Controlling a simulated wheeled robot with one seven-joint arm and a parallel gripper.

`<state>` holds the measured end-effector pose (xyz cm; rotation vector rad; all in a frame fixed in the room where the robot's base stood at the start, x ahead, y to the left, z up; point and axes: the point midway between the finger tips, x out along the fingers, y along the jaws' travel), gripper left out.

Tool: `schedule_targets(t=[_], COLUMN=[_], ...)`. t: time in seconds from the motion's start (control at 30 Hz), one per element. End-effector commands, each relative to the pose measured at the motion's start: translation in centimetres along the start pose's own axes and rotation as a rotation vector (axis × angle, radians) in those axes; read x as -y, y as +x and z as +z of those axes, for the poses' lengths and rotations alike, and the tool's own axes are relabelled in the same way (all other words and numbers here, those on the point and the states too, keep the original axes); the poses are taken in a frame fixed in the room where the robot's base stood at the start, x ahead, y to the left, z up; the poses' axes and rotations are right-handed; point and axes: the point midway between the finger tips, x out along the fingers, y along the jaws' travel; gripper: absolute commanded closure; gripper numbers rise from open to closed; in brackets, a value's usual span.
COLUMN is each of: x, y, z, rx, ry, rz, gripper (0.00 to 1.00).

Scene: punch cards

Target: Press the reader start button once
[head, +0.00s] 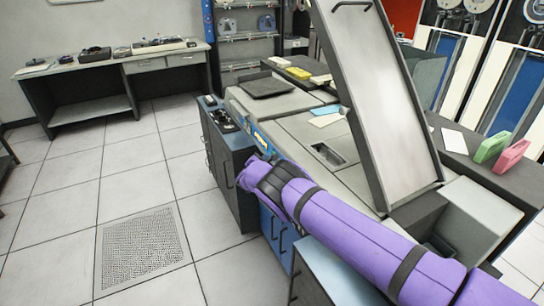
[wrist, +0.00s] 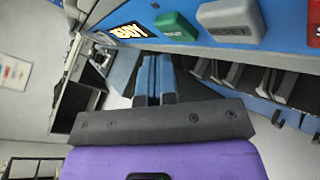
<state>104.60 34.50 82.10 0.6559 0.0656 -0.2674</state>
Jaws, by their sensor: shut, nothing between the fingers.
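The reader's blue control panel (wrist: 285,55) runs across the top of the wrist view. On it are a green button (wrist: 177,26), which has a small label too blurred to read surely, and a grey button (wrist: 230,17) marked RESET. A red button (wrist: 314,30) is cut off at the right edge. A lit READY sign (wrist: 129,31) is left of the green button. My gripper (wrist: 154,57) is shut and empty, its tips just below and left of the green button in the picture. Contact is not visible. In the head view my purple arm reaches the panel (head: 262,140); its fingertips are hard to make out.
Cards (head: 325,110) and a dark tray (head: 266,86) lie on top. A desk (head: 110,68) stands at the far left. The tiled floor left of the cabinet is clear.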

Motion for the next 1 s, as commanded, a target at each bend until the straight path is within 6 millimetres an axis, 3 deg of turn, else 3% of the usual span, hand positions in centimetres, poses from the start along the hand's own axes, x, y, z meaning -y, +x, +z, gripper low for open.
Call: schedule_targets(t=[1.0], x=[0.43], y=[0.59], z=[0.47], rx=[0.0], ry=[0.0], rz=[0.0], gripper=[1.0])
